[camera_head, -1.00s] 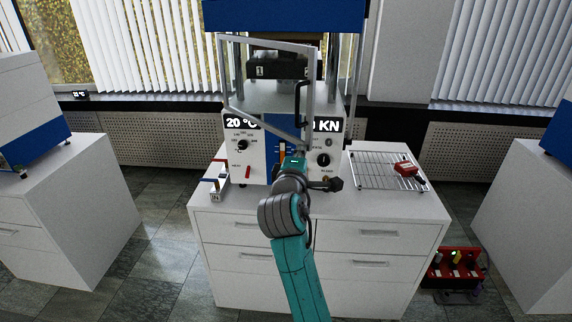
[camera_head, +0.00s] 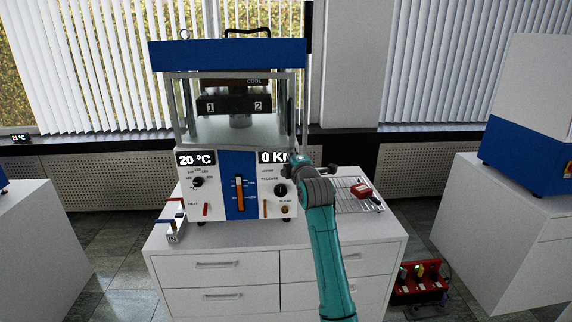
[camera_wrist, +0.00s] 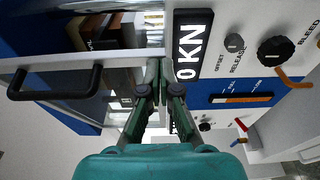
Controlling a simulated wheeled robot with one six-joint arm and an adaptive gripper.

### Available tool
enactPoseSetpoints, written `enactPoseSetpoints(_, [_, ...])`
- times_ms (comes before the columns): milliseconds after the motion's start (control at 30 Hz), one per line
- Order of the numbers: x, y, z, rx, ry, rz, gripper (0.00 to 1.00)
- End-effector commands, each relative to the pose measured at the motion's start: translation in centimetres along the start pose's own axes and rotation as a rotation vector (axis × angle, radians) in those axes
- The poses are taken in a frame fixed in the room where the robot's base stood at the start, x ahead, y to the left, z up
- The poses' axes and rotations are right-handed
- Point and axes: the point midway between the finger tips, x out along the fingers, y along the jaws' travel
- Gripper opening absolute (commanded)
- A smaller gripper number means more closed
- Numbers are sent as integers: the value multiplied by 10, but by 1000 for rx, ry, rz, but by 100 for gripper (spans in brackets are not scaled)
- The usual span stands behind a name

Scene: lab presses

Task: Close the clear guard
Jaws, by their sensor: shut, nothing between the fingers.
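The clear guard (camera_head: 235,75) is a pale metal frame with a see-through pane, standing across the front of the press (camera_head: 190,55). In the head view it looks about in line with the press front; I cannot tell whether a small gap is left. Its black handle (camera_head: 290,115) is on the right side and shows large in the wrist view (camera_wrist: 55,81). My gripper (camera_wrist: 152,68) is shut and empty, close to the guard's frame and the "0 KN" display (camera_wrist: 191,52), apart from the handle. In the head view my arm partly covers the display's right end.
The press has a control panel with knobs (camera_head: 280,190) and a "20 °C" display (camera_head: 195,159). A wire rack (camera_head: 345,203) with a red object (camera_head: 361,190) lies right of it on the white cabinet (camera_head: 215,240). A red box (camera_head: 419,290) sits on the floor.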

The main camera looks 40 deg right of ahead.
Motion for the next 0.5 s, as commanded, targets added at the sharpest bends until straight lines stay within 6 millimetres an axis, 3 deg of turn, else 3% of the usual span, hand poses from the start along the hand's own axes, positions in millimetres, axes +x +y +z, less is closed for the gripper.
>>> enactPoseSetpoints(233, [32, 0, 15, 0, -1, -1, 0])
enactPoseSetpoints(500, [50, 0, 20, 1, 0, -1, 0])
